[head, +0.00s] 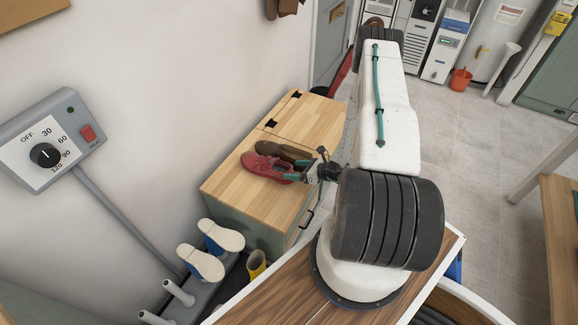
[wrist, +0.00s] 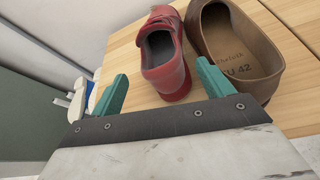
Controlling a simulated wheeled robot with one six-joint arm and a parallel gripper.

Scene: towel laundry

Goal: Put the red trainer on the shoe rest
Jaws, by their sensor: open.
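The red trainer (head: 266,168) lies on the wooden top of a cabinet, beside a brown shoe. In the wrist view the red trainer (wrist: 166,72) has its heel towards me. My gripper (head: 301,170) is open at the heel end; in the wrist view its teal fingers (wrist: 162,80) stand apart, one on each side of the heel. I cannot tell whether they touch it. A grey stand with pegs (head: 179,292), seemingly the shoe rest, is at the lower left. Two blue shoes with pale soles up (head: 212,250) sit on it; its nearer pegs are bare.
The brown shoe (head: 286,151) lies close to the red trainer and shows close to the right finger in the wrist view (wrist: 238,50). The cabinet top (head: 232,186) has bare room in front. A yellow boot (head: 257,264) stands beside the stand. A dial box (head: 48,150) is at the wall.

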